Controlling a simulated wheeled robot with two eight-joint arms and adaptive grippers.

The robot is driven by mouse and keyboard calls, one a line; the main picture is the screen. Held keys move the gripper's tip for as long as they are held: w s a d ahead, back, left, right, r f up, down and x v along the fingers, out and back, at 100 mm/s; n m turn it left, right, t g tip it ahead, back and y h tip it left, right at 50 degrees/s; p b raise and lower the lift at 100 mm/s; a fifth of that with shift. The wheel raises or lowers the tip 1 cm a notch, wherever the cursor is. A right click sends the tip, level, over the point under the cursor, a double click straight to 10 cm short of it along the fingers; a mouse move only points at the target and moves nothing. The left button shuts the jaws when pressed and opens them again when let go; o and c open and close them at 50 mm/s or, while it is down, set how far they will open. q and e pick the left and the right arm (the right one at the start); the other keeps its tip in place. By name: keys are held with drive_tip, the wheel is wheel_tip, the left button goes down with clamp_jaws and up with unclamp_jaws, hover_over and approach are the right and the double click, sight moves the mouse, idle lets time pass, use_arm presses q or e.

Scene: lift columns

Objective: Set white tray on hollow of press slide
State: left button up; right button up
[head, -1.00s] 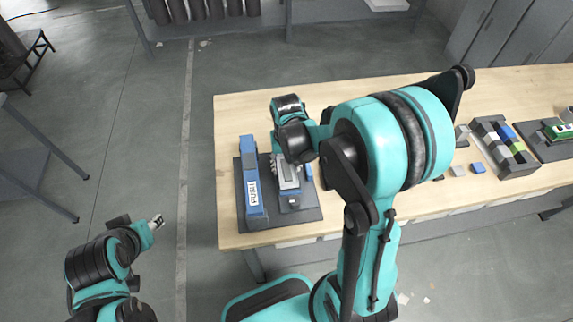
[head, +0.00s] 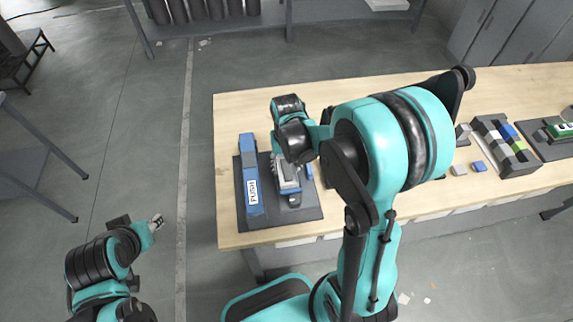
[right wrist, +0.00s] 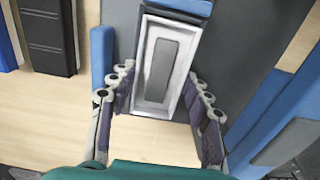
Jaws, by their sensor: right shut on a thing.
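The white tray (right wrist: 147,90) is a rectangular tray with a grey block inside it. My right gripper (right wrist: 163,95) has one finger on each long side of its near end and is shut on it. In the head view the tray (head: 288,183) shows below my right wrist, over the press. The press has a dark base plate (head: 302,216) and a blue bar marked PUSH (head: 253,186). The slide and its hollow are mostly hidden by the tray and arm; I cannot tell whether the tray touches it. My left gripper (head: 157,222) hangs over the floor, left of the table, and looks empty.
The wooden table (head: 232,112) is clear at its back left. Right of my arm are a dark tray of coloured blocks (head: 507,165), small loose blocks (head: 459,169) and a dark fixture with a green part (head: 560,130). My right arm hides the table's middle.

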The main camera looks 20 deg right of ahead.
drive_tip(key=shift+f, duration=0.15)
drive_tip(key=o, duration=1.6)
drive_tip(key=shift+c, duration=0.2)
drive_tip(key=shift+r+p, duration=2.6)
drive_tip(key=shift+r, duration=1)
